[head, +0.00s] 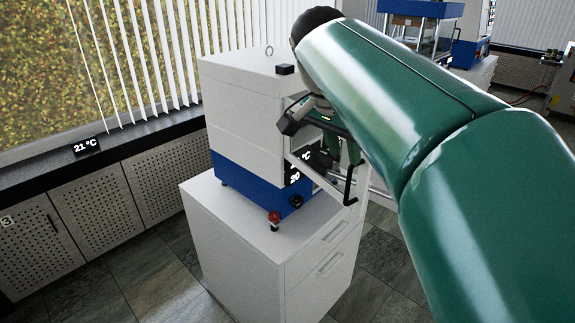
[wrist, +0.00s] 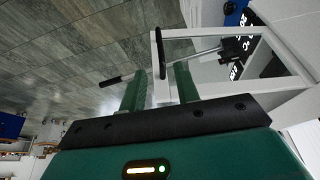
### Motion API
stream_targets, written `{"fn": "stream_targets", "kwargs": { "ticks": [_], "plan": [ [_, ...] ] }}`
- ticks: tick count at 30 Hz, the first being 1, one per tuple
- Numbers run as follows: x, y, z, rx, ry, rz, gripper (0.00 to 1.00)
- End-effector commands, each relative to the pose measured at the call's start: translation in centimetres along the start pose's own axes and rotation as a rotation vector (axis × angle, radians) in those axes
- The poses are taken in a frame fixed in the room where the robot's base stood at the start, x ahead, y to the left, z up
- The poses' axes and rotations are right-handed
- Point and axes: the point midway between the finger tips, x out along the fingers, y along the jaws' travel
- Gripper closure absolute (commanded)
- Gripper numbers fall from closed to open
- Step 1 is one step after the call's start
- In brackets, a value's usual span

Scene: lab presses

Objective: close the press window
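The press (head: 240,120) has a white upper body and a blue base. Its window (head: 318,165), a clear panel in a pale frame, stands swung out from the front. A black handle (head: 350,185) hangs near the window's outer edge. In the wrist view the window frame (wrist: 240,88) lies just beyond my fingers, at upper right. My gripper (head: 335,140) is at the window's outer side, partly hidden by my green arm. In the wrist view my gripper (wrist: 160,86) has its two green fingers apart, with the frame's edge showing between them. I cannot tell whether they touch it.
The press stands on a white drawer cabinet (head: 230,235). A dark windowsill (head: 120,140) with perforated panels below runs along the left. Tiled floor (head: 160,275) is clear at the front left. Another blue press (head: 415,25) stands at the back right.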

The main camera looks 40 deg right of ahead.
Motion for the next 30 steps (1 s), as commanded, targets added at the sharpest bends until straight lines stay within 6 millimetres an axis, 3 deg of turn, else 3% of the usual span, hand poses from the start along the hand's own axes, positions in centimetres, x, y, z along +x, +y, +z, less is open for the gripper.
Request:
{"fn": "stream_targets", "kwargs": {
  "ticks": [9, 15, 27, 30],
  "plan": [
    [6.4, -0.2, 0.2, -0.004, -0.002, 0.002, 0.68],
    [9.2, -0.3, 0.3, -0.005, -0.002, 0.000, 0.68],
    [10.1, -0.4, 0.5, -0.005, 0.000, -0.002, 0.68],
    [10.1, -0.4, 0.5, -0.005, 0.000, -0.002, 0.88]
  ]
}}
